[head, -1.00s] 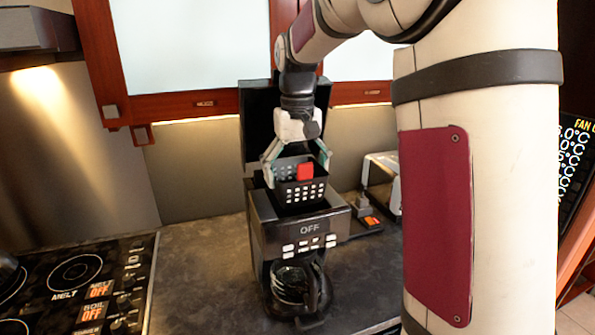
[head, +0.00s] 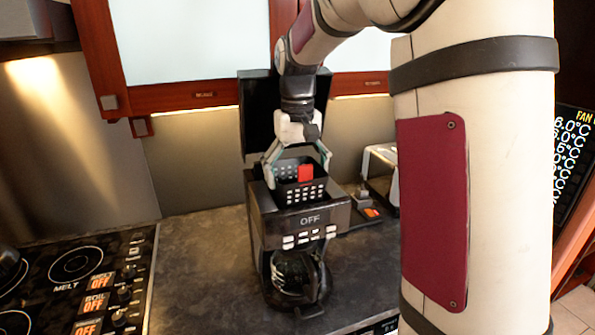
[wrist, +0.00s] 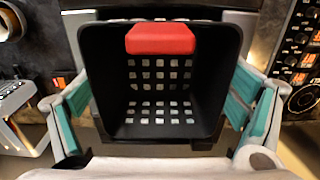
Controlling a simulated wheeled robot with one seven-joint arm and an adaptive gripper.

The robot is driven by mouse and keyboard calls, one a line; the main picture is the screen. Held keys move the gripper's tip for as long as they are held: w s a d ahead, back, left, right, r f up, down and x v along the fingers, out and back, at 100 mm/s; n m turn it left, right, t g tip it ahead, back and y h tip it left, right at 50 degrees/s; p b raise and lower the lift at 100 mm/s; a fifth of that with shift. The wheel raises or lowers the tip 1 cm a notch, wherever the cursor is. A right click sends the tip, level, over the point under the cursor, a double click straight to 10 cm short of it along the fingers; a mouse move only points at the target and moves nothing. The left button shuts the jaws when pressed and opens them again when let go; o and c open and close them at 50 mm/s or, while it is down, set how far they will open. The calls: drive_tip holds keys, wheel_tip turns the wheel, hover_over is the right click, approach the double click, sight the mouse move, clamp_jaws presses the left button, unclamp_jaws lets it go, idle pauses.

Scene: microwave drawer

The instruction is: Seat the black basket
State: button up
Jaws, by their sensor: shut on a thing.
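The black basket (head: 304,192) has square holes and a red tab (head: 305,173). It sits at the open top of the coffee maker (head: 300,221), partly down inside it. My gripper (head: 297,170) is shut on the basket, one finger on each side. In the wrist view the basket (wrist: 160,128) lies between the teal finger pads, with its red tab (wrist: 160,39) at the top edge. The coffee maker's lid (head: 255,108) stands open behind. Whether the basket touches the bottom of its opening is hidden.
A glass carafe (head: 293,274) stands in the coffee maker below. A stove (head: 75,285) is at the left and a toaster (head: 381,168) at the right back. Cabinets (head: 190,102) hang above. The counter (head: 200,250) left of the machine is clear.

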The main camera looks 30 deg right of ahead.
drive_tip(key=shift+f, duration=1.45)
drive_tip(key=o, duration=0.9)
drive_tip(key=shift+o, duration=0.2)
wheel_tip(320, 180, up, 12)
